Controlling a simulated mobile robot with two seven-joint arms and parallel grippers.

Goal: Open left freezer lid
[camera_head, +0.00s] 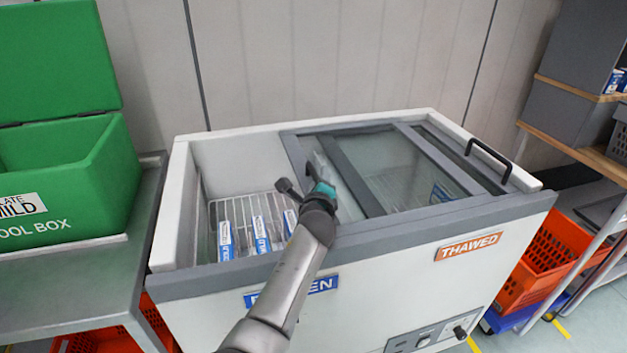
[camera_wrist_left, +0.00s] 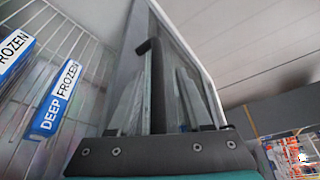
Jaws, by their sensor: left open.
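The chest freezer (camera_head: 213,306) has its left opening uncovered. The left glass lid (camera_head: 293,152) is slid toward the right, and its panel overlaps the other glass lid. My left gripper (camera_head: 311,172) is at the left lid's edge, with its jaws open. In the left wrist view, a black handle (camera_wrist_left: 156,88) on the lid stands between the spread fingers; I cannot tell whether they touch it. The lid's grey frame (camera_wrist_left: 127,62) shows beside it. My right gripper is not in view.
Blue-and-white boxes (camera_head: 262,235) labelled deep frozen stand in a wire basket (camera_head: 238,208) inside the opening. Another black handle (camera_head: 490,158) is at the freezer's right.

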